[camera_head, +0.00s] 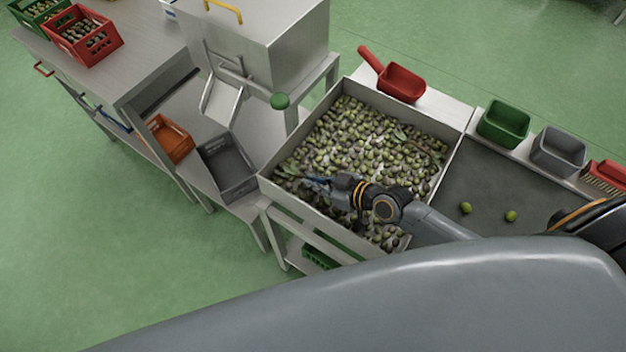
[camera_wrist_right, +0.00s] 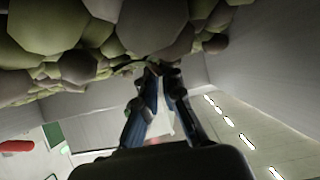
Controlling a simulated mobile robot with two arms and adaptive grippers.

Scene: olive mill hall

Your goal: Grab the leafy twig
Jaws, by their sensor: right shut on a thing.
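My right gripper (camera_head: 308,182) reaches over the left part of the sorting tray (camera_head: 330,220), low among the olives. A leafy twig (camera_head: 285,172) with small green leaves is at its fingertips, near the tray's left wall. In the right wrist view, the fingers (camera_wrist_right: 157,72) come together at their tips, shut on the twig (camera_wrist_right: 148,63), of which only a thin green piece shows against the olives. Most of the twig is hard to make out there. Another leafy twig (camera_head: 432,150) lies on the olives at the tray's right side. My left gripper is not in view.
Green and dark olives (camera_head: 365,140) fill the tray. A red scoop (camera_head: 400,82), a green bin (camera_head: 503,124) and a grey bin (camera_head: 558,151) stand along the back. Several crates and a steel hopper (camera_head: 265,45) are at left. The dark surface (camera_head: 490,180) at right is mostly clear.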

